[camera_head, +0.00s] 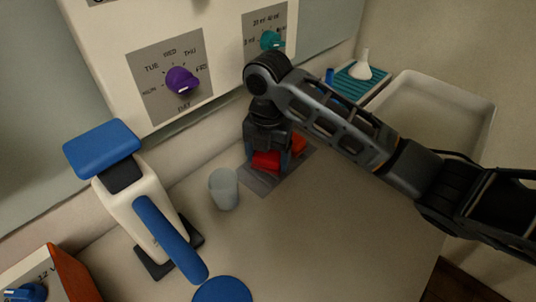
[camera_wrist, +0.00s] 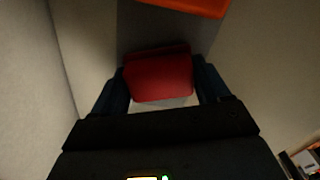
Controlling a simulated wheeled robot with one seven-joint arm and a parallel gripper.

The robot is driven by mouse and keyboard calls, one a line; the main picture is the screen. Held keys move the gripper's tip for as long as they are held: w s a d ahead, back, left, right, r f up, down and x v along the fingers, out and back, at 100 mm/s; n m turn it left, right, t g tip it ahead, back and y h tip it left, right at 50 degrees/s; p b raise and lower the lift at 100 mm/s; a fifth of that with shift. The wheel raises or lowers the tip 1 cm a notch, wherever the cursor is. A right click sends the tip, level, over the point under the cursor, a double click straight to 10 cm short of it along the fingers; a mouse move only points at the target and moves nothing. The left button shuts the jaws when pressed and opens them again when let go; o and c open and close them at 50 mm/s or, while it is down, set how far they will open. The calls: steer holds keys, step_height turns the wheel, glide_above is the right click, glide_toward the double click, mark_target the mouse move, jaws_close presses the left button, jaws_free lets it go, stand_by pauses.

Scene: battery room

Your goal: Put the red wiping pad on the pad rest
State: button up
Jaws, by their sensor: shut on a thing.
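The red wiping pad (camera_head: 266,162) is between the fingers of my gripper (camera_head: 267,157), which points down. The wrist view shows the same pad (camera_wrist: 160,78) with a dark blue finger on each side of my gripper (camera_wrist: 162,84). A flat grey plate (camera_head: 263,186), which looks like the pad rest, lies under my gripper near the wall. Its grey surface (camera_wrist: 140,35) also shows in the wrist view. I cannot tell whether the pad touches it. A brighter orange-red piece (camera_head: 299,144) is at the plate's far end, apart from the pad.
A clear cup (camera_head: 224,190) stands close left of the plate. A white and blue dispenser-like device (camera_head: 145,205) stands further left. A panel with a purple knob (camera_head: 182,81) and a teal knob (camera_head: 270,41) is behind. A white basin (camera_head: 440,95) is at right.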

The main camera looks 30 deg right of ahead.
mark_target(268, 154)
steer(key=shift+f, duration=0.15)
steer(key=o, duration=1.1)
step_height(268, 154, up, 7)
steer(key=shift+r, duration=0.45)
